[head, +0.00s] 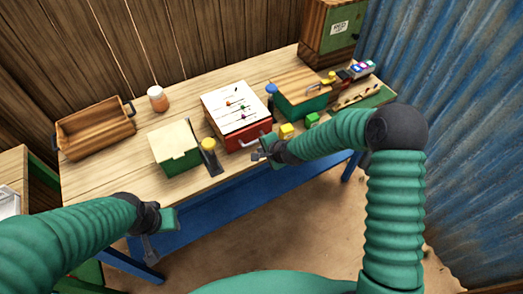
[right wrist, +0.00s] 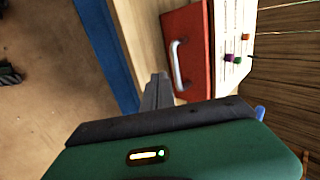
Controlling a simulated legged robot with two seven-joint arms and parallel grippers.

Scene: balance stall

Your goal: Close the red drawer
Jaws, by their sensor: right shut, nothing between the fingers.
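The red drawer (head: 243,141) is in the front of a white-topped box (head: 222,100) on the wooden table. Its pale handle shows on the red front (right wrist: 195,30) in the right wrist view. I cannot tell how far the drawer stands out from the box. My right gripper (head: 262,152) is shut and empty, just in front of the drawer near the handle. In the right wrist view its fingers (right wrist: 157,88) are together beside the handle (right wrist: 177,66), and I cannot tell whether they touch it. My left gripper (head: 158,238) is low at the table's front edge, away from the drawer; its finger opening is unclear.
A green box (head: 178,160) and a yellow-topped post (head: 209,146) stand left of the drawer. Yellow (head: 287,131) and green (head: 312,120) blocks lie to its right, before another green box (head: 305,104). A wooden tray (head: 93,131) and a jar (head: 158,99) are further left.

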